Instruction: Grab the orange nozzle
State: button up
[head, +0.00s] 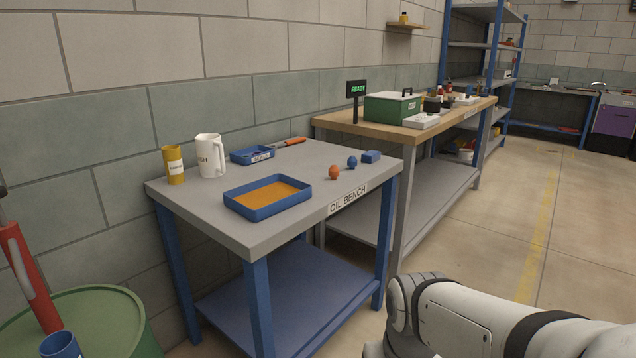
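A small orange, rounded object (334,172), which looks like the orange nozzle, sits on the grey top of the oil bench (300,160) near its front right edge. A similar small blue piece (352,162) stands just to its right, apart from it. A blue block (371,157) lies further right, near the corner. Part of my white arm shows at the lower right, in front of and below the bench top. My gripper is not in the picture.
A blue tray (241,206) with an orange floor is left of the orange piece. A white jug (210,156), a yellow can (173,165), a small blue bin (247,157) and an orange-handled tool (290,142) stand behind. A wooden bench (345,122) adjoins. Floor at right is clear.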

aim_at(333, 172)
jog(key=z, duration=0.35)
jog(key=i, duration=1.65)
jog(key=u, duration=0.7)
jog(key=k, duration=0.8)
jog(key=u, duration=0.1)
jog(key=i, duration=0.9)
jog(key=z, duration=0.1)
